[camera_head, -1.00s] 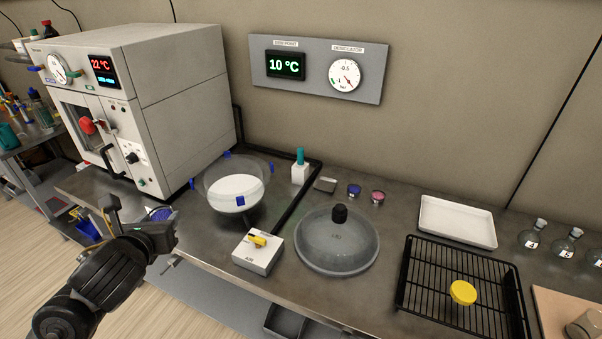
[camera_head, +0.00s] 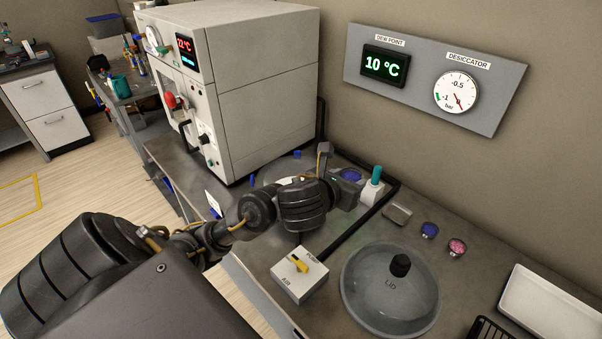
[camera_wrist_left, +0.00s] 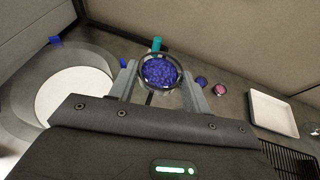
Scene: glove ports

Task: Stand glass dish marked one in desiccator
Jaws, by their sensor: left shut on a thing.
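My left gripper (camera_head: 338,170) is shut on a round glass dish of blue beads (camera_head: 350,175). In the left wrist view the dish (camera_wrist_left: 160,73) sits between the two fingers (camera_wrist_left: 160,85), about level. No mark can be read on it. The desiccator bowl with its white plate (camera_wrist_left: 72,98) is left of the gripper in the left wrist view, open on top, the plate bare where it shows. In the head view my arm covers much of the plate (camera_head: 284,172). The glass desiccator lid (camera_head: 392,295) lies on the bench. My right gripper is not in view.
A white oven (camera_head: 265,80) stands behind and left of the bowl. A teal-topped white bottle (camera_head: 372,190) stands near the held dish. A valve box with a yellow handle (camera_head: 300,278) is in front. Small blue (camera_head: 429,230) and pink (camera_head: 457,247) dishes stand right, near a white tray (camera_head: 550,305).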

